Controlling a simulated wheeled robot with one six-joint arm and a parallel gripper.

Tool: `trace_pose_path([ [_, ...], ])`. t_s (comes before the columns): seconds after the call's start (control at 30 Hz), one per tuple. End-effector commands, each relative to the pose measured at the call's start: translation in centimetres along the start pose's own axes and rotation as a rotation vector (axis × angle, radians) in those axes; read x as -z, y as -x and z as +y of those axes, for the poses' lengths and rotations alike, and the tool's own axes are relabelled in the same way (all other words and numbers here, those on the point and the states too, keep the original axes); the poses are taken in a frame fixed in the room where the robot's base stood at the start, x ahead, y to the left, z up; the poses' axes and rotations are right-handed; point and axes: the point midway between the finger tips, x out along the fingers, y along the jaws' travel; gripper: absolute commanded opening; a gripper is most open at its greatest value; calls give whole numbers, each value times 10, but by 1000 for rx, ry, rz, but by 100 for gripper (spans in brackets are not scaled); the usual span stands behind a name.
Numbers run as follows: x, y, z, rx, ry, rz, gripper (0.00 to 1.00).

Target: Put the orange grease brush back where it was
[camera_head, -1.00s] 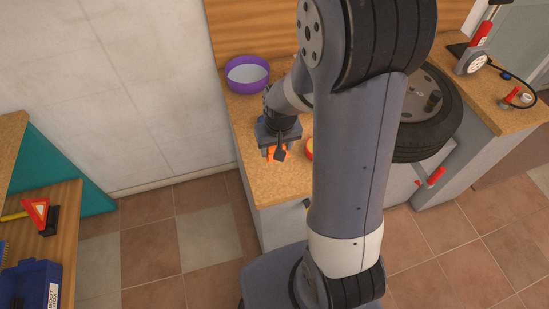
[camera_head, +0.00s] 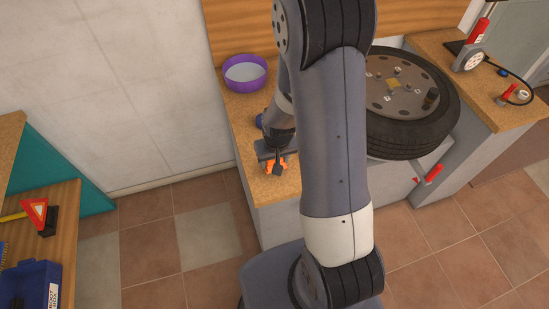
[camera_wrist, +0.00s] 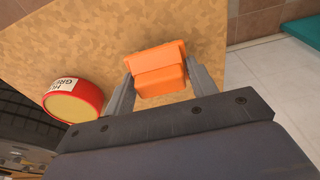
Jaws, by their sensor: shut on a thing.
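The orange grease brush (camera_wrist: 160,70) is between the two fingers of my gripper (camera_wrist: 155,88) in the wrist view, and the gripper is shut on it. Only its orange block-like part shows; I cannot tell whether it touches the worktop (camera_wrist: 95,40) beneath. In the head view the brush (camera_head: 268,165) is a small orange patch under my gripper (camera_head: 275,166), over the front left part of the worktop. A red and yellow round tin (camera_wrist: 75,101) with a white label, partly readable as grease, stands to the left of the gripper in the wrist view.
A purple bowl (camera_head: 245,73) stands at the back left of the worktop. A tyre with its wheel (camera_head: 412,110) lies to the right of my arm. A red-handled vise crank (camera_head: 430,174) sticks out at the front. The worktop's left edge is close to my gripper.

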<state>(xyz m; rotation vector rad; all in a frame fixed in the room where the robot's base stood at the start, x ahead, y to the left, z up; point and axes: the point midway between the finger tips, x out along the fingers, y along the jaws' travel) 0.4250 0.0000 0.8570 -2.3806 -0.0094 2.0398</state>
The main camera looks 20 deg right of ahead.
Motion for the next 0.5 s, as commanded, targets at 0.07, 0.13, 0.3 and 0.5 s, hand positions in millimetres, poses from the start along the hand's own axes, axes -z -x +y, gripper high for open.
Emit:
trace_pose_path([
  [0.07, 0, -4, 0, 0, 0, 0, 36],
  [0.13, 0, -2, 0, 0, 0, 0, 59],
  [0.3, 0, -2, 0, 0, 0, 0, 73],
  [0.5, 0, -2, 0, 0, 0, 0, 76],
])
